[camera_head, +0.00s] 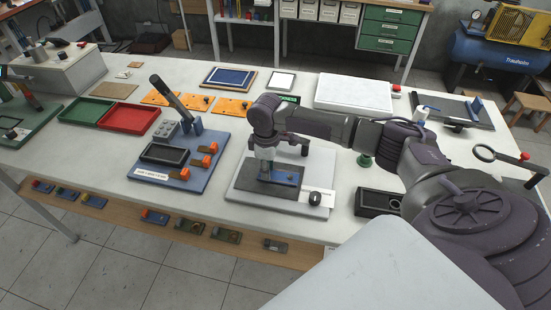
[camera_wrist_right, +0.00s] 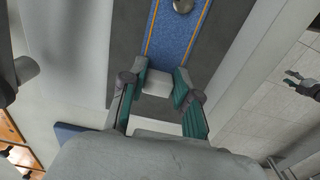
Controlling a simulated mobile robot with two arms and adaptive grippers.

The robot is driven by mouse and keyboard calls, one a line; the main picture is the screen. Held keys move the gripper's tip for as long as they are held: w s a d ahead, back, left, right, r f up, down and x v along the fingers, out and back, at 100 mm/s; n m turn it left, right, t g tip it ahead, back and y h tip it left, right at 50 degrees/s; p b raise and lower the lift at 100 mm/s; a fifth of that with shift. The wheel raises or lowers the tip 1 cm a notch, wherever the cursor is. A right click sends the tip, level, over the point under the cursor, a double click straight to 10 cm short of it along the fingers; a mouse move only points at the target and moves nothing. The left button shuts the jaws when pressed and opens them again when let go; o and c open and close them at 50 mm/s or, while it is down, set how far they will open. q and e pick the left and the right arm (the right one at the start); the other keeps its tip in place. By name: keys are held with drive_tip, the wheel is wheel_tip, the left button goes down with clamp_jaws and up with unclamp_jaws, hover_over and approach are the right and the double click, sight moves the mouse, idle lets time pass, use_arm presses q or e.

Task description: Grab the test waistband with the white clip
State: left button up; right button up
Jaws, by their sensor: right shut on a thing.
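The test waistband (camera_head: 286,177) is a blue strip lying on a dark grey pad on a pale plate. In the right wrist view the waistband (camera_wrist_right: 178,38) shows orange lines along both edges and a round metal stud. A white block, which looks like the white clip (camera_wrist_right: 156,82), is at its near end. My right gripper (camera_wrist_right: 162,88) is shut on this clip, one teal-padded finger on each side. In the head view my right gripper (camera_head: 266,172) points down at the strip's left end and hides the clip. What looks like my left gripper (camera_wrist_right: 303,82) shows small over the floor.
A blue board (camera_head: 182,160) with a lever and orange clamps stands to the left. A dark tray (camera_head: 380,201) lies to the right. Red (camera_head: 128,118) and green trays are farther left.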

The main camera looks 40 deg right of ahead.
drive_tip(key=shift+s+f, duration=0.1)
clamp_jaws()
